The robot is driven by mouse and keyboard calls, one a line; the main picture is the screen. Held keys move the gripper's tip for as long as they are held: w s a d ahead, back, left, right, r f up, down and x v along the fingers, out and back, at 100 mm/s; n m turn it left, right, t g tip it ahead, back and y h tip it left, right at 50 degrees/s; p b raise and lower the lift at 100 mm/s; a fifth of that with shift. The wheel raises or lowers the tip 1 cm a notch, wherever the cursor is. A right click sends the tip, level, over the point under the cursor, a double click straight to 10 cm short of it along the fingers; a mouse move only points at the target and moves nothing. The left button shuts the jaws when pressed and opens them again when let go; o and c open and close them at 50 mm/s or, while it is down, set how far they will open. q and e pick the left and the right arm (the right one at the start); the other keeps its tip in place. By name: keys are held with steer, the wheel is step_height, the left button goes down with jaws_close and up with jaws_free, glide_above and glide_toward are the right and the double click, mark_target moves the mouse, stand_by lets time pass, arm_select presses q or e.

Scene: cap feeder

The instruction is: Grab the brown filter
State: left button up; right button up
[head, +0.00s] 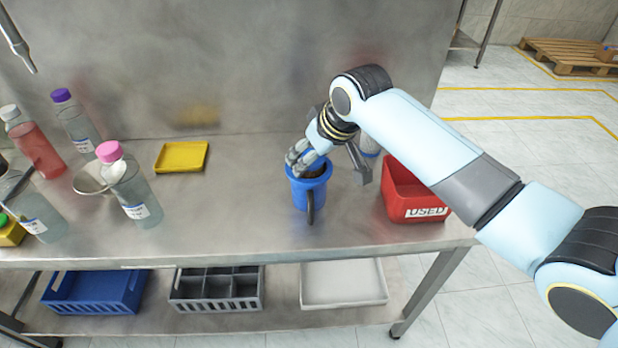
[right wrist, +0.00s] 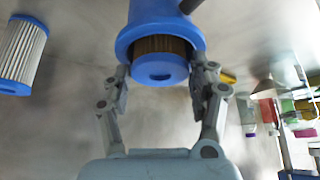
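The brown filter (right wrist: 162,48) sits inside a blue housing (head: 309,190) with a dark handle. Its blue end cap (right wrist: 160,70) faces the wrist camera. In the head view only a little brown shows in the housing's mouth, partly hidden by my gripper. My right gripper (head: 331,162) is open above the housing, one finger over its mouth and the other out to the right. In the right wrist view its fingers (right wrist: 158,84) stand on either side of the end cap, close to it; I cannot tell whether they touch. My left gripper is not in view.
A red USED bin (head: 405,190) stands right of the housing. A pale filter with blue ends (right wrist: 22,50) stands nearby, mostly hidden behind my gripper in the head view. The bench (head: 240,215) between is clear.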

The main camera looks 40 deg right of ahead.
steer(key=c, duration=1.1)
steer(key=shift+r, duration=0.1)
